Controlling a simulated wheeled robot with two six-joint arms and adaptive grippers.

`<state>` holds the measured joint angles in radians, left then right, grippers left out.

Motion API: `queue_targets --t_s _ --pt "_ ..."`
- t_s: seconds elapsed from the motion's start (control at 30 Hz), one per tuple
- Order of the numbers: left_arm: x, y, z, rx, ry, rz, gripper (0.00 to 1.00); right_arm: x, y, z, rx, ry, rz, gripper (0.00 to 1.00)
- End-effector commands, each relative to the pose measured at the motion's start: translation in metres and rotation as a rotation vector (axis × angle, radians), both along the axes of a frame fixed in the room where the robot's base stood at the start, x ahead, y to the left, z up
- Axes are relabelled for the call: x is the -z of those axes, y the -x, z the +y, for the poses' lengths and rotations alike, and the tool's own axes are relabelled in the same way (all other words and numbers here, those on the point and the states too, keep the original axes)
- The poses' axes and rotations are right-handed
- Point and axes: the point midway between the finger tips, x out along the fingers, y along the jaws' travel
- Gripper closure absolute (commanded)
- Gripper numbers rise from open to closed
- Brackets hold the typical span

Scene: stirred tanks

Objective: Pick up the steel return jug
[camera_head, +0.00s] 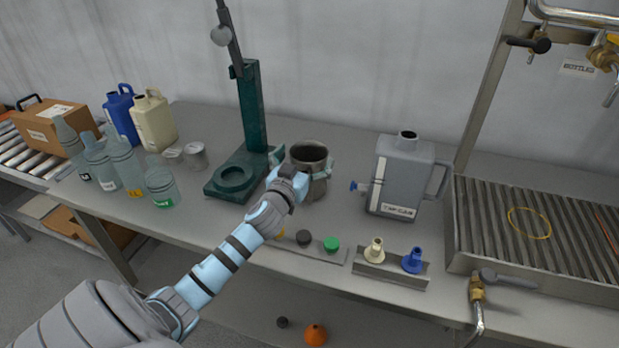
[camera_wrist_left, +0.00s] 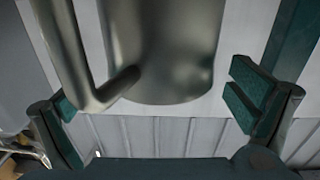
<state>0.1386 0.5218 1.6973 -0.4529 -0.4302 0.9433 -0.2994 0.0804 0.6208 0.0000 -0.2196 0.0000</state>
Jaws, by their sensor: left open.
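The steel return jug (camera_head: 309,155) is a dark grey metal vessel, upright on the grey table just right of the green stand. Its open rim faces up. My left gripper (camera_head: 301,165) is open, with one finger on each side of the jug. In the left wrist view the jug (camera_wrist_left: 175,50) fills the upper middle, with its curved handle (camera_wrist_left: 72,50) on the left. There my left gripper's (camera_wrist_left: 150,110) pads are spread wide, and a gap shows between the jug and the right pad. My wrist hides the jug's lower front in the head view.
The green stand (camera_head: 252,120) rises close left of the jug. A grey canister (camera_head: 400,175) with a blue tap stands to the right. Coloured caps (camera_head: 331,244) and two nozzles (camera_head: 412,260) lie along the front edge. Clear bottles (camera_head: 125,165) stand at the left.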

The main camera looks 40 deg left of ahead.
Motion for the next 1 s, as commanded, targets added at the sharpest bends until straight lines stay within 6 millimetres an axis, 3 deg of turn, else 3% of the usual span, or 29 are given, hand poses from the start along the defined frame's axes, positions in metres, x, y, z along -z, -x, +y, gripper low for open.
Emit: queue_targets --t_s 0.1,0.53,0.83,1.0 --pt "0.001 0.001 0.000 0.000 -0.001 0.000 0.02 0.000 0.000 0.000 0.000 0.000 0.000 0.60" --pt "0.001 0.001 0.000 -0.001 -0.001 0.001 0.70 0.001 0.001 0.000 0.000 0.000 0.002 0.60" --pt "-0.004 0.001 0.001 -0.002 -0.002 0.000 0.72 -0.001 0.001 0.000 0.000 0.000 0.002 0.60" --pt "-0.029 0.001 0.001 -0.001 -0.003 -0.002 0.72 -0.013 0.001 0.000 0.000 0.000 0.002 0.60"
